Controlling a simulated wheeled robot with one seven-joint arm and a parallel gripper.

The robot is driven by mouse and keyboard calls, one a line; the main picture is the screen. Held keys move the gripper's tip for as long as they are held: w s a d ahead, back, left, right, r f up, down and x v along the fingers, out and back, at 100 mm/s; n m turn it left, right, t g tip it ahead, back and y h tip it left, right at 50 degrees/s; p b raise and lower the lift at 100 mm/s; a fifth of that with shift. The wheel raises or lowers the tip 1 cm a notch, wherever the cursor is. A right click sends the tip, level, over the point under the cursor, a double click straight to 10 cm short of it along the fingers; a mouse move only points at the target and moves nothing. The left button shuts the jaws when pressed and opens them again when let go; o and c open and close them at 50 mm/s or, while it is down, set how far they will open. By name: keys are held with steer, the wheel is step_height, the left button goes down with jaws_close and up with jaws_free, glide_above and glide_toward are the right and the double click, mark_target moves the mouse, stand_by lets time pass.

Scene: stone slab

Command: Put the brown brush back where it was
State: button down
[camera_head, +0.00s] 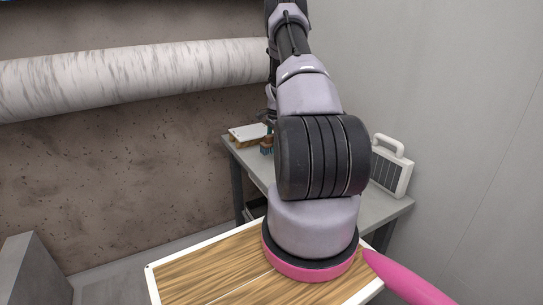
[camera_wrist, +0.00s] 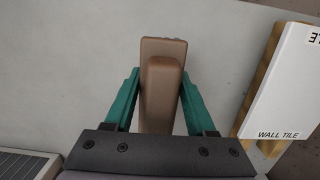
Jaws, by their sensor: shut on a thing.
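The brown brush (camera_wrist: 163,48) is between the two teal fingers of my gripper (camera_wrist: 160,84) in the wrist view. The fingers are closed on its sides, and its far end sticks out beyond the fingertips. In the head view the brush (camera_head: 266,147) is a small brown shape at the left part of the grey table (camera_head: 386,212), partly hidden by my arm. I cannot tell whether its underside touches the tabletop.
A white wall tile (camera_wrist: 287,80) on a wooden piece lies right of the brush in the wrist view. A white, handled device with a dark panel (camera_head: 391,170) stands at the table's right end. Bare tabletop (camera_wrist: 60,75) shows left of the brush.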

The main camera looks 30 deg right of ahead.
steer(key=shift+f, duration=2.35)
steer(key=shift+f, duration=0.15)
steer(key=shift+c, duration=1.1)
jaws_free()
